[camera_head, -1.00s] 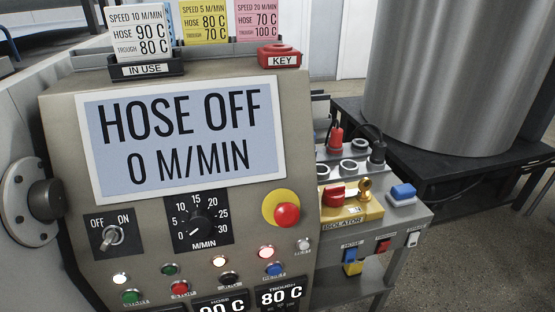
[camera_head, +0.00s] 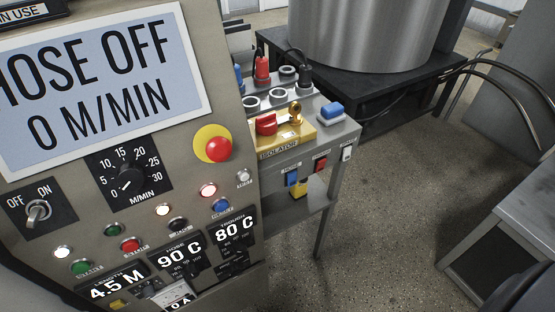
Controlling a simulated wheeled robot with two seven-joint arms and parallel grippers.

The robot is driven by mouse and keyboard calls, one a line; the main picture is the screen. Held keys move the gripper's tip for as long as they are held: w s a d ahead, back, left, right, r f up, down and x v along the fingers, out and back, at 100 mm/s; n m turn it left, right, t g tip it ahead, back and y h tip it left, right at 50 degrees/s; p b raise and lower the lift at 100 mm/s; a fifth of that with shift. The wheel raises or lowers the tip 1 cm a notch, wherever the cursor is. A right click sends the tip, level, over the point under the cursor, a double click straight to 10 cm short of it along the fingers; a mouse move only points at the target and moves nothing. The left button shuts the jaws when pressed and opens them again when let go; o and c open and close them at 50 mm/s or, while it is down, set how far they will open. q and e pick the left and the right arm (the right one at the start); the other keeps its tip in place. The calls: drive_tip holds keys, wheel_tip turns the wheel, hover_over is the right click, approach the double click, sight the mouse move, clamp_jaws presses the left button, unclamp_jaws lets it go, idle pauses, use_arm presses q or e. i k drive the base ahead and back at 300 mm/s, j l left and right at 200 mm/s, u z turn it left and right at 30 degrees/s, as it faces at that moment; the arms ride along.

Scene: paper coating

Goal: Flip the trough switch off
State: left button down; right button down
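A row of small switches is set in the front edge of the side bench. The blue switch (camera_head: 291,178) is at the left, a red switch (camera_head: 320,163) in the middle and a white switch (camera_head: 346,153) at the right. Their labels are tiny; the middle one seems to read trough. A yellow piece (camera_head: 299,188) sits at the blue switch's lower right. I cannot tell which way the red switch is set. The trough readout (camera_head: 235,230) on the panel shows 80 C. Neither of my grippers is in view.
The control panel screen (camera_head: 90,85) reads hose off, 0 m/min. A red stop button (camera_head: 218,149) and several lamps and buttons are below. A yellow isolator (camera_head: 285,137) with a red handle sits on the bench. A steel table (camera_head: 520,215) stands right, with clear floor between.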

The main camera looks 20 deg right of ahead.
sight(320, 165)
drive_tip(key=k+l+z, duration=0.15)
drive_tip(key=z, duration=0.25)
drive_tip(key=k+l+z, duration=0.1)
drive_tip(key=l+z, duration=0.15)
drive_tip(key=z, duration=0.2)
